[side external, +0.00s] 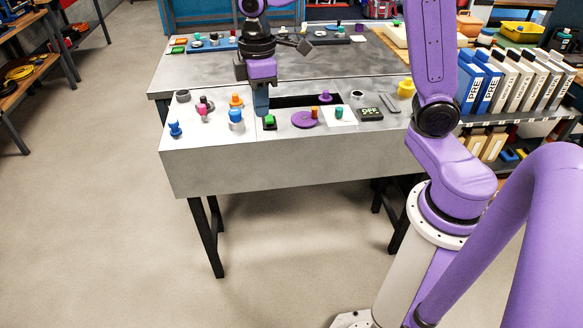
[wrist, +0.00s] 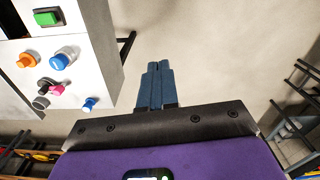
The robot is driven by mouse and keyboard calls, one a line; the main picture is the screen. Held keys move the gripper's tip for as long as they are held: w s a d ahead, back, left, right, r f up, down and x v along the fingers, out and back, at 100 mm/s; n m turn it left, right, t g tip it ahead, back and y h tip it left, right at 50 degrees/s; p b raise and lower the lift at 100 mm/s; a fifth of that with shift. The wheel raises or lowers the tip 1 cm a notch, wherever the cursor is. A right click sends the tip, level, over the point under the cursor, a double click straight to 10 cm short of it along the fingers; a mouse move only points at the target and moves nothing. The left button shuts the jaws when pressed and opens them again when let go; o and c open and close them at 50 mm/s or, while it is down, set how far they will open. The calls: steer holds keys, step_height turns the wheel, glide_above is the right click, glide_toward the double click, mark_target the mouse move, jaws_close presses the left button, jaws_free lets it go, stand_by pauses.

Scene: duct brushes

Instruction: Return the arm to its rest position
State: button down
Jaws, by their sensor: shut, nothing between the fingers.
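My gripper (side external: 261,104) hangs above the front edge of the grey control bench, fingers pointing down, in the side external view. It is just left of the green button (side external: 269,121). In the wrist view my gripper (wrist: 158,68) shows its blue fingers together and nothing between them. The floor lies beyond the fingertips there. The green button (wrist: 46,18) is at the top left of the wrist view.
The bench (side external: 215,172) carries several knobs and buttons, including a blue knob (side external: 236,116), an orange knob (side external: 236,99) and a purple disc (side external: 304,119). A display reading OFF (side external: 369,113) sits to the right. Shelves with binders (side external: 510,82) stand at right. Open floor lies left.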

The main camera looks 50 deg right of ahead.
steer(key=s+d+f+n, duration=0.1)
steer(key=s, duration=1.1)
steer(key=s+f, duration=0.1)
steer(key=s, duration=1.1)
steer(key=shift+s+d+f+n, duration=0.2)
steer(key=shift+d+f+n, duration=0.15)
steer(key=shift+f+n, duration=0.05)
